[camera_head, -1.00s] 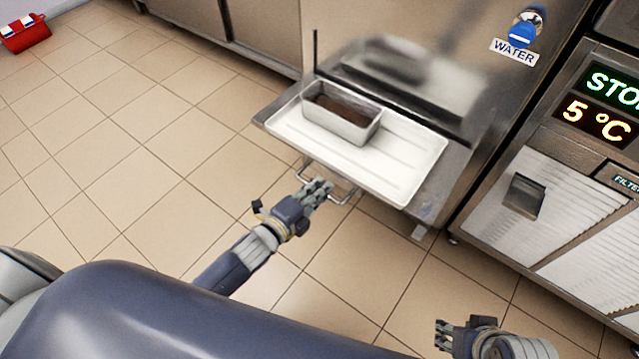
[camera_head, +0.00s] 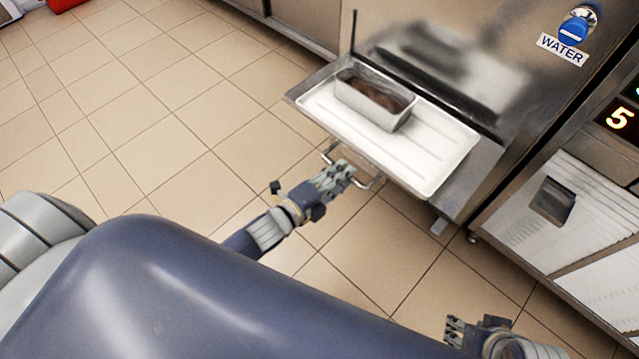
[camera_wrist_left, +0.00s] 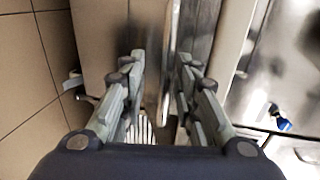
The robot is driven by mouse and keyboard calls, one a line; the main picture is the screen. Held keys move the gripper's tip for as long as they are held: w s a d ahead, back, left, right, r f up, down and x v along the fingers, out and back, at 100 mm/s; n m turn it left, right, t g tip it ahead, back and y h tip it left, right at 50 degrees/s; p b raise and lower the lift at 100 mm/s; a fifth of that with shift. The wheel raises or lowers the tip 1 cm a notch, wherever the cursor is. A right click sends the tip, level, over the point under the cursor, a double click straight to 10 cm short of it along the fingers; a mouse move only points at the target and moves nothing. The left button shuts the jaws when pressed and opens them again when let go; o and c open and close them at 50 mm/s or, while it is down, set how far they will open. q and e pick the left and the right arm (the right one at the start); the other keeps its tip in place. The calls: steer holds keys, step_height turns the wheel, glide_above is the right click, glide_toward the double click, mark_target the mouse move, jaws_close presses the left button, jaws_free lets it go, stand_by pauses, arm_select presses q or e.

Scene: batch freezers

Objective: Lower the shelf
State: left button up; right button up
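The shelf (camera_head: 469,180) is a metal ledge folded out from the front of a steel machine. It carries a white tray (camera_head: 440,160) with a rectangular metal pan (camera_head: 372,100) of brown content. A thin bar handle (camera_head: 372,186) hangs under the shelf's front edge. My left gripper (camera_head: 345,168) is at this handle, with its fingertips over the bar's middle in the head view. In the left wrist view its fingers (camera_wrist_left: 158,75) stand apart. Whether they touch the bar is unclear. My right gripper (camera_head: 450,330) is low at the right, open and empty, away from the shelf.
A blue knob (camera_head: 573,30) with a WATER label is on the machine's upper right. A cabinet with a recessed handle (camera_head: 552,200) and a lit display (camera_head: 620,118) stands to the right. Tiled floor (camera_head: 130,110) is free to the left and in front.

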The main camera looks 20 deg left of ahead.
arm_select(q)
steer(key=v, duration=1)
steer(key=shift+s, duration=0.3)
steer(key=shift+a, duration=0.15)
